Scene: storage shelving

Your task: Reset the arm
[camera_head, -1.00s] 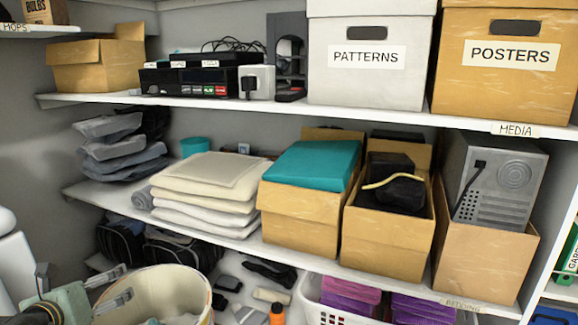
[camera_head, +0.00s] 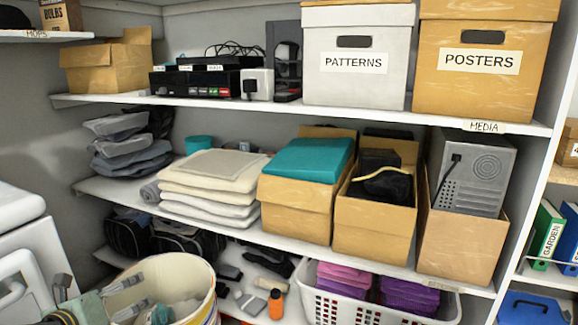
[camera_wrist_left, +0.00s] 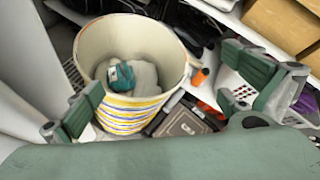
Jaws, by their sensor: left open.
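My left gripper (camera_head: 138,291) is at the lower left of the head view. It is open, with its fingers apart and nothing between them. It is over the near left side of a round cream bin (camera_head: 203,275) with a striped outside. In the left wrist view the two green-grey fingers (camera_wrist_left: 168,82) are spread wide. The bin (camera_wrist_left: 93,50) shows between them, with a grey bundle (camera_wrist_left: 143,76) and a teal item (camera_wrist_left: 121,77) inside. My right gripper is not in view.
Shelves ahead hold a stack of folded linens (camera_head: 212,185), cardboard boxes (camera_head: 300,208), and the PATTERNS (camera_head: 353,85) and POSTERS (camera_head: 475,90) boxes. A white basket (camera_head: 345,308) with purple and pink cloths is right of the bin. An orange bottle (camera_head: 276,305) is between them.

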